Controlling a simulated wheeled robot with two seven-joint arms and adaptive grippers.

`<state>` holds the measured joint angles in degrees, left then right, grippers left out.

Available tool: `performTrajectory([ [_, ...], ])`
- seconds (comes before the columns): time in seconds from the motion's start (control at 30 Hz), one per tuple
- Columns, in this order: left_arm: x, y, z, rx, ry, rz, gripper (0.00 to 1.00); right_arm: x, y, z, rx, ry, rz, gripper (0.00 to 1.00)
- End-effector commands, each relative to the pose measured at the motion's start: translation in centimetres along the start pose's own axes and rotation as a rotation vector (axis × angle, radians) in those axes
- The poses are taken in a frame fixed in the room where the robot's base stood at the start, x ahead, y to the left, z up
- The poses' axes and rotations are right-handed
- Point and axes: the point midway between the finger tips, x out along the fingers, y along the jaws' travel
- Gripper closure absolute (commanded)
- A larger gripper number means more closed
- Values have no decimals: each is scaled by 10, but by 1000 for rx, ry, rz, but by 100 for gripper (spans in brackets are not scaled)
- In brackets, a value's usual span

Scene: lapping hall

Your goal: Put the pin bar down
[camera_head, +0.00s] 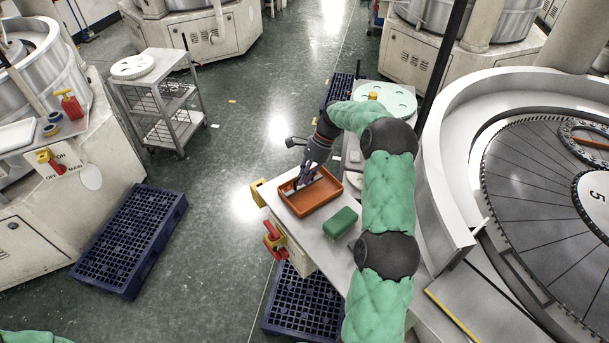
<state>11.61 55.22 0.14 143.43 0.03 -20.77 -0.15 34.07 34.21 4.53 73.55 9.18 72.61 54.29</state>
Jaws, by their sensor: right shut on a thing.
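My right gripper (300,187) reaches down over the orange tray (322,206), which lies on the pale side table. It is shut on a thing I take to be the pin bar. The bar is small and mostly hidden by the dark fingers, so its shape and ends are not clear. I cannot tell whether it touches the tray floor. My left gripper is not in view; only a bit of green sleeve shows at the bottom left corner.
A green block (340,222) sits on the table right of the tray. The large lapping machine (455,205) stands close on the right. Red and yellow fittings (274,240) are at the table's left edge. Blue pallets (132,238) and a trolley (160,100) stand on the floor.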

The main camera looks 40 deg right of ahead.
Motion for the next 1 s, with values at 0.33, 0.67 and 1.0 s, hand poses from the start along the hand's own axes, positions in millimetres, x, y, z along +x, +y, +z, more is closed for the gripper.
performTrajectory([
  [0.33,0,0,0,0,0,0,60,0,0,0,0,0,-1,59],
  [0.67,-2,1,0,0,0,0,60,-11,-1,6,-2,2,-3,59],
  [1.0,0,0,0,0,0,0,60,-76,-1,5,-1,3,-5,59],
])
